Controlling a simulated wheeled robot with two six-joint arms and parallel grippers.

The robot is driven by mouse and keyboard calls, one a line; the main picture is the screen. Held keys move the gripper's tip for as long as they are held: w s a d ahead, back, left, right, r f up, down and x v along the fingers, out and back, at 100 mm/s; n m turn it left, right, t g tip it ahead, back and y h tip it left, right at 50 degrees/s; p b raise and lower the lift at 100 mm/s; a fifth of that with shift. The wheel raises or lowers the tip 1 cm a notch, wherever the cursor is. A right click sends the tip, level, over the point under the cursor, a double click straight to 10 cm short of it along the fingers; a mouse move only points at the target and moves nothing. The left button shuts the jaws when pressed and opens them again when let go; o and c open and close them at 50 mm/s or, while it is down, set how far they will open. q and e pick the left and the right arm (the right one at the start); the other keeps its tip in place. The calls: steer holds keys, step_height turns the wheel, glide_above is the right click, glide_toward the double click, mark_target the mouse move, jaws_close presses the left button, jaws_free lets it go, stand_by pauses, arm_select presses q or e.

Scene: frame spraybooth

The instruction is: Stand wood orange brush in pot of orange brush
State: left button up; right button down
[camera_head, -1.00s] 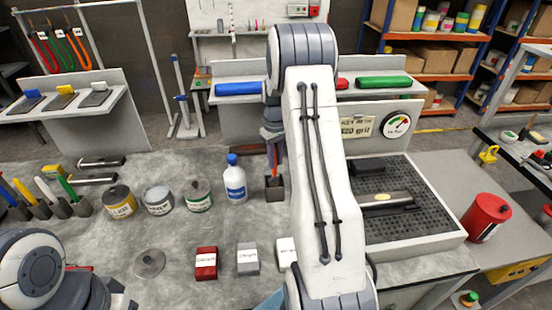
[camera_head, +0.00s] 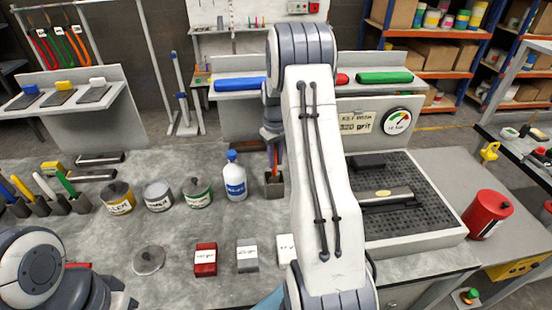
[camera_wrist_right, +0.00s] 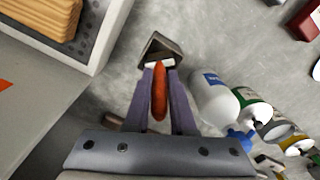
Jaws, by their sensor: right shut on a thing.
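The orange brush (camera_wrist_right: 159,92) is gripped by its handle between the fingers of my right gripper (camera_wrist_right: 160,88). In the head view my right gripper (camera_head: 273,138) is partly hidden behind my arm, with the brush (camera_head: 275,158) pointing down below it. The brush's lower end is at a small dark square pot (camera_head: 274,188), which also shows in the wrist view (camera_wrist_right: 150,45). The lower end looks to be inside the pot, but its depth is hidden. My left arm is at the bottom left; its fingertips cannot be made out.
A white bottle with a blue cap (camera_head: 235,178) stands just left of the pot. Several tins (camera_head: 197,192) stand further left, and other brushes stand in pots (camera_head: 58,203) at the far left. A perforated tray (camera_head: 425,190) is on the right.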

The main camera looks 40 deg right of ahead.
steer(key=shift+f, duration=0.2)
steer(key=c, duration=0.7)
jaws_free()
step_height(320, 180, up, 10)
steer(key=shift+r+b, duration=0.25)
steer(key=shift+b, duration=0.85)
